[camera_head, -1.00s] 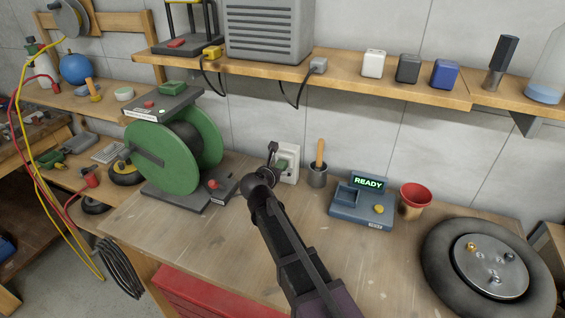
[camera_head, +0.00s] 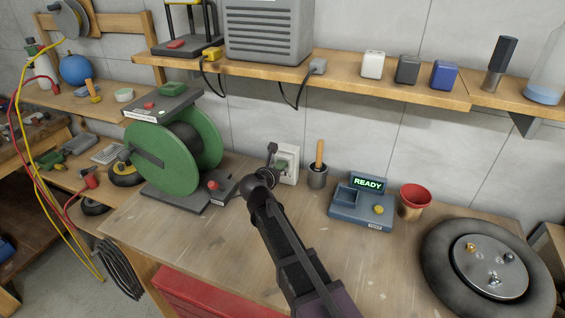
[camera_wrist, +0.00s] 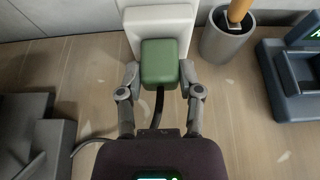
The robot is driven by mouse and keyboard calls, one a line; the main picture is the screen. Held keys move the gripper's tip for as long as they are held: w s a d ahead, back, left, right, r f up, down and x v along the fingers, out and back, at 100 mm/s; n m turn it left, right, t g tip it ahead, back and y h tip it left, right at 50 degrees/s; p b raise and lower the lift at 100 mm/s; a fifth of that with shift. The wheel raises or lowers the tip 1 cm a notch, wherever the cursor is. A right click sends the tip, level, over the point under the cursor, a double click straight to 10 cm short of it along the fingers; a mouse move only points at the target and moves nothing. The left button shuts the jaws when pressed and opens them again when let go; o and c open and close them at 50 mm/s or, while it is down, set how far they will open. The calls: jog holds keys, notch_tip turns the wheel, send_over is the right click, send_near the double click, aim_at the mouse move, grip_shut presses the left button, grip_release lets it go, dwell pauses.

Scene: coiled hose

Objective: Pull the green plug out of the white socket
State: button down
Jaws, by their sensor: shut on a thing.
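The green plug (camera_wrist: 160,66) is a rounded block with a dark cord hanging from its near face. It sits against the white socket (camera_wrist: 158,25) in the wrist view, and I cannot tell whether there is a gap between them. In the head view the green plug (camera_head: 282,165) is partly hidden by my gripper, in front of the white socket (camera_head: 291,154) at the wall. My gripper (camera_wrist: 160,84) is shut on the green plug, one finger on each side. In the head view my gripper (camera_head: 273,165) reaches in from the front.
A grey cup with a wooden handle (camera_head: 317,176) stands just right of the socket. A blue tester reading READY (camera_head: 362,205) is further right. A green reel (camera_head: 165,160) stands to the left. The bench front is clear around my arm.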

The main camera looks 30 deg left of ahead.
jog(key=shift+s, duration=0.25)
jog(key=shift+s+d, duration=0.15)
jog(key=shift+s, duration=1.1)
jog(key=shift+s, duration=0.35)
jog(key=shift+s+d, duration=0.1)
jog(key=shift+s, duration=0.55)
jog(key=shift+s, duration=0.1)
